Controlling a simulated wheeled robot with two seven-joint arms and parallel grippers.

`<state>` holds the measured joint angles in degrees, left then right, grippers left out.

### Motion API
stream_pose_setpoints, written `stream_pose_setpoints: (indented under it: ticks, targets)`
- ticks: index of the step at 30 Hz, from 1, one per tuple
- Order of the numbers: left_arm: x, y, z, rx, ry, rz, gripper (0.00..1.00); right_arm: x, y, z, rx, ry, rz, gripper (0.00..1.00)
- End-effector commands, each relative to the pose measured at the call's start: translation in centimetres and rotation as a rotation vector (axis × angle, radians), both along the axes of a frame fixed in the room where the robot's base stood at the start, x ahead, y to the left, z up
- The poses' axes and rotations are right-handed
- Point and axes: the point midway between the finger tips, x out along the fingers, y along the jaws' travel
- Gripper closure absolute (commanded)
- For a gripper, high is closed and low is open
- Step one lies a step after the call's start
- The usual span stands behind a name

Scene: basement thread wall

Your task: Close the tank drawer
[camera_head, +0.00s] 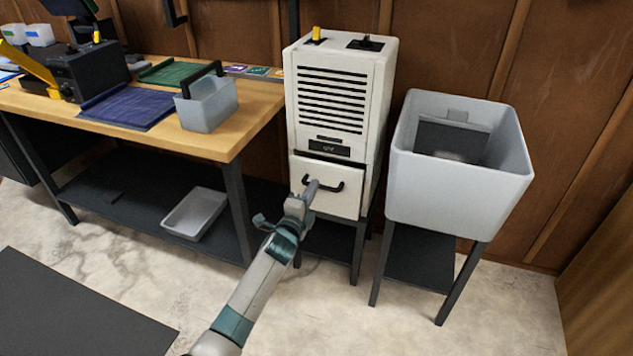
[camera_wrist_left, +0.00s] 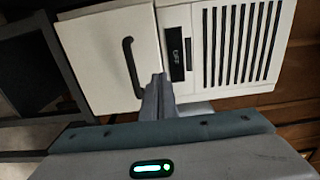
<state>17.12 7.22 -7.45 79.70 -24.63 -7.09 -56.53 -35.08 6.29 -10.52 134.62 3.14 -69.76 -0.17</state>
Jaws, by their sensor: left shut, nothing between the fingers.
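The tank drawer (camera_head: 335,205) is the cream front with a dark bar handle (camera_head: 336,186), low in the white dryer-like cabinet (camera_head: 345,60). My left gripper (camera_head: 312,187) is shut and empty. Its fingertips (camera_wrist_left: 158,80) are at the drawer front beside the handle, not around it; contact cannot be told. My right gripper is not in view.
A grey sink (camera_head: 460,190) on dark legs stands right of the cabinet. The floor in front is clear.

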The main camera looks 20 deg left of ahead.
Motion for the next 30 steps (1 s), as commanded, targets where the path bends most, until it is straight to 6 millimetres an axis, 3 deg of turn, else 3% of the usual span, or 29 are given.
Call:
stream_pose_setpoints:
  ticks: [4,10,23,27,30]
  targets:
    - [-2.6,0.1,0.0,0.001,0.001,-0.001,1.0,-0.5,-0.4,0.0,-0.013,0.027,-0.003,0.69]
    - [-4.8,0.1,0.0,-0.001,0.001,-0.001,1.0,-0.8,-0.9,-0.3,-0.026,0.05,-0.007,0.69]
    - [-5.6,0.2,0.0,-0.001,0.0,0.0,1.0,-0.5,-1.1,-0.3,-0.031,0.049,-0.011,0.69]
    - [-5.5,0.3,-0.1,0.0,-0.001,0.002,0.69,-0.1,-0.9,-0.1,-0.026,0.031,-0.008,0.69]
    - [-5.3,0.8,-0.5,0.002,-0.005,0.013,0.69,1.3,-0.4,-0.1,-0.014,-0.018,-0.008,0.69]
